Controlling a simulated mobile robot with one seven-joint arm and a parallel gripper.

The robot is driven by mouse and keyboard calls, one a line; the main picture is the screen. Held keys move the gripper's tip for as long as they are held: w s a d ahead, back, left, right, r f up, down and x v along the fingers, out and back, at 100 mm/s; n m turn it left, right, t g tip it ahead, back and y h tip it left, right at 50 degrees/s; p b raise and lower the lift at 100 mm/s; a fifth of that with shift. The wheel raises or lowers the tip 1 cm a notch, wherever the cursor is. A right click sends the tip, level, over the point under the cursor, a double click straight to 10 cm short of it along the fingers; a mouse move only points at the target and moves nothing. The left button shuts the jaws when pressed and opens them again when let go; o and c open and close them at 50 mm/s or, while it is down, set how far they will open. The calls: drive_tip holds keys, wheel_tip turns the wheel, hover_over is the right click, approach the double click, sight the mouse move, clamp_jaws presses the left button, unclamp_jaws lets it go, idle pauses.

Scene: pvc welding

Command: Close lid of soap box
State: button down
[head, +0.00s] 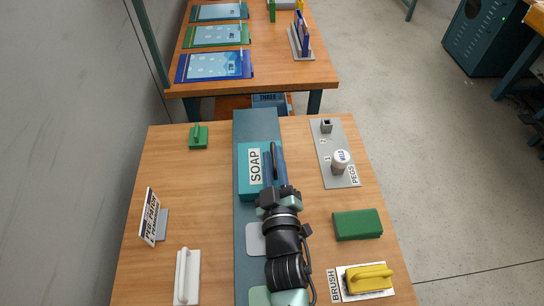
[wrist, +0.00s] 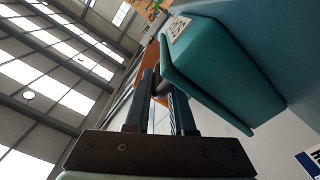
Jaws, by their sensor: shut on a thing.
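The soap box (head: 244,188) is a teal box with a white SOAP label, on the dark blue-grey strip in the middle of the table. Its teal side and projecting lid edge (wrist: 205,95) fill the upper right of the wrist view. My gripper (head: 265,166) lies along the box's right part, just right of the label. In the wrist view my fingers (wrist: 160,88) are close together beside the lid edge, with a small dark rounded piece between them. The fingers partly hide the box, and I cannot tell whether the lid is fully down.
A grey PEGS board (head: 326,160) and a green block (head: 357,224) lie to the right, with a yellow brush (head: 368,278) nearer. At left are a green handled block (head: 198,137), a standing sign (head: 150,217) and a white handled tool (head: 187,276). Bare wood lies left of the strip.

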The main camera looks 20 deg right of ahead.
drive_tip(key=c, duration=0.9)
unclamp_jaws()
drive_tip(key=shift+s+d+f, duration=0.1)
drive_tip(key=shift+s+d, duration=0.05)
drive_tip(key=shift+d, duration=0.3)
drive_tip(key=shift+a, duration=0.15)
drive_tip(key=shift+s+a+f, duration=0.1)
drive_tip(key=shift+s+a, duration=0.05)
drive_tip(key=shift+s, duration=0.2)
drive_tip(key=b+v, duration=0.2)
drive_tip(key=v, duration=1)
